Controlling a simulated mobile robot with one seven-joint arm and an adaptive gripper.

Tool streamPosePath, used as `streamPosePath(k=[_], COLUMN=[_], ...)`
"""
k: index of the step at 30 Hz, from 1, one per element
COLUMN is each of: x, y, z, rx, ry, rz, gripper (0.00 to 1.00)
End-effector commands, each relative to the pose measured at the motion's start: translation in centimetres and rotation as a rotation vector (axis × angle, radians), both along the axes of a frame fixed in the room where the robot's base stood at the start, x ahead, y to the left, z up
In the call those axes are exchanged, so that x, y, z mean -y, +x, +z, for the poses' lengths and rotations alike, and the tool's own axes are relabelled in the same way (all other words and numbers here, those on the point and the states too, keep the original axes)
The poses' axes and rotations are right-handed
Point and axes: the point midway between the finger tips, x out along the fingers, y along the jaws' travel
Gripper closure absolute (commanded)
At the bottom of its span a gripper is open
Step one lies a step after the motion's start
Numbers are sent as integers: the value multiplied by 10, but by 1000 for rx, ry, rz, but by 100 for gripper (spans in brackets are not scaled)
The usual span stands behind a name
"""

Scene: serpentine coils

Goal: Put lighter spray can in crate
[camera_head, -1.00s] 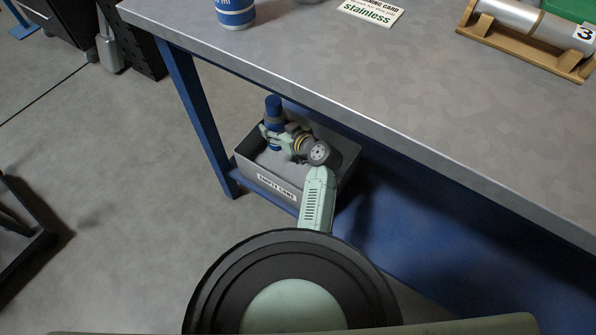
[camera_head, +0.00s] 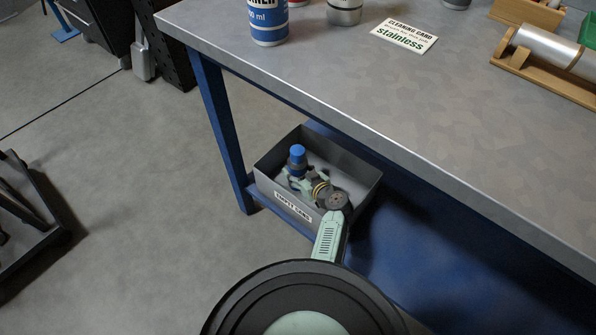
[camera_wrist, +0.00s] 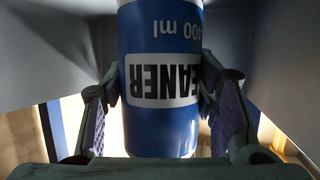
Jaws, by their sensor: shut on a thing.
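The spray can (camera_wrist: 160,90) is blue with a white label band and shows upside down and large in the wrist view. My gripper (camera_wrist: 160,92) is shut on it, with a finger on each side. In the head view the can's blue end (camera_head: 297,158) rises above my gripper (camera_head: 300,180). The grey crate (camera_head: 365,192), labelled "EMPTY CANS", stands on the blue shelf under the table. My gripper and the can are within the crate's outline in the head view. The can's lower end is hidden, so I cannot tell whether it touches the crate floor.
The grey table (camera_head: 440,120) hangs over the crate's far side. A blue table leg (camera_head: 222,135) stands left of the crate.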

Motion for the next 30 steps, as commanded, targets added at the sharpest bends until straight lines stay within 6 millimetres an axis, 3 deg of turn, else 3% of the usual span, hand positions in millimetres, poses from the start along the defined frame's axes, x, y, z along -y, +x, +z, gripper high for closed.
streamPosePath(k=[9, 10, 18, 30], x=[0, 0, 0, 1], y=[0, 0, 0, -1], z=[-4, -2, -2, 4], rx=[1, -1, 0, -1], ry=[1, 1, 0, 0], rz=[0, 0, 0, 0], gripper=[78, 45, 27, 27])
